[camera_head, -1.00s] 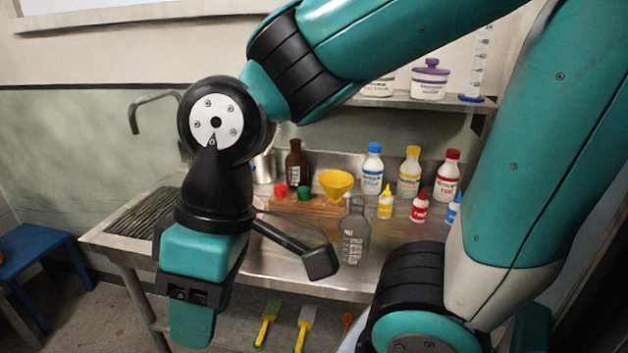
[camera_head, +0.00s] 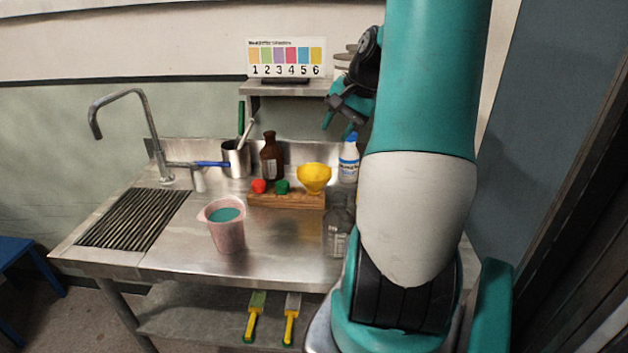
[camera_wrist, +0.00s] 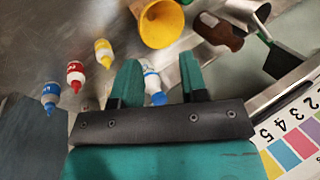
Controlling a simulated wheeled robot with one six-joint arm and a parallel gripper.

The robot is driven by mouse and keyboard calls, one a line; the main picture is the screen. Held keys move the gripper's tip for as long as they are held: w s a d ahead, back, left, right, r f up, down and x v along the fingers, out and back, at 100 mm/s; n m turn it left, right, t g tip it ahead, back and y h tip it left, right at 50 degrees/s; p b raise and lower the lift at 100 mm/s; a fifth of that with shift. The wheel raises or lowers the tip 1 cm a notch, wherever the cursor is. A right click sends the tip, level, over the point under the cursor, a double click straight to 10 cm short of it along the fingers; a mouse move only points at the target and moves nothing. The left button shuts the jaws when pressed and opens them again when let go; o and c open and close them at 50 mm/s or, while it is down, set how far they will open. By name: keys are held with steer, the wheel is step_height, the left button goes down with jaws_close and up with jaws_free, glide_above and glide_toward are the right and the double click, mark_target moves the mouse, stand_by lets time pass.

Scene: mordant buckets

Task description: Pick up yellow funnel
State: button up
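The yellow funnel (camera_head: 314,178) sits at the right end of a small wooden rack (camera_head: 287,199) on the steel counter. In the wrist view the funnel (camera_wrist: 161,22) shows at the top, beyond my fingertips and apart from them. My gripper (camera_head: 340,121) is raised above the back of the counter, near the shelf and above a white bottle with a blue cap. In the wrist view its two teal fingers (camera_wrist: 158,75) stand apart with nothing held between them. My arm hides the right part of the counter in the head view.
Red and green stoppers share the rack. A brown bottle (camera_head: 272,156) stands behind it, a clear bottle (camera_head: 338,232) in front. A pink beaker (camera_head: 227,234) and a metal cup (camera_head: 236,160) stand left. Small dropper bottles (camera_wrist: 76,75) show in the wrist view. A numbered colour card (camera_head: 286,58) stands above.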

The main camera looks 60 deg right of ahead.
steer(key=s+d+f+m, duration=0.1)
steer(key=s+d+m, duration=0.1)
steer(key=s+d, duration=0.1)
steer(key=p, duration=0.1)
glide_toward(314, 186)
step_height(314, 186, down, 3)
steer(key=d, duration=0.3)
steer(key=shift+h, duration=0.3)
steer(key=shift+p+x, duration=0.85)
steer(key=shift+x, duration=2.05)
steer(key=shift+w+a, duration=0.1)
steer(key=shift+w, duration=0.05)
jaws_close()
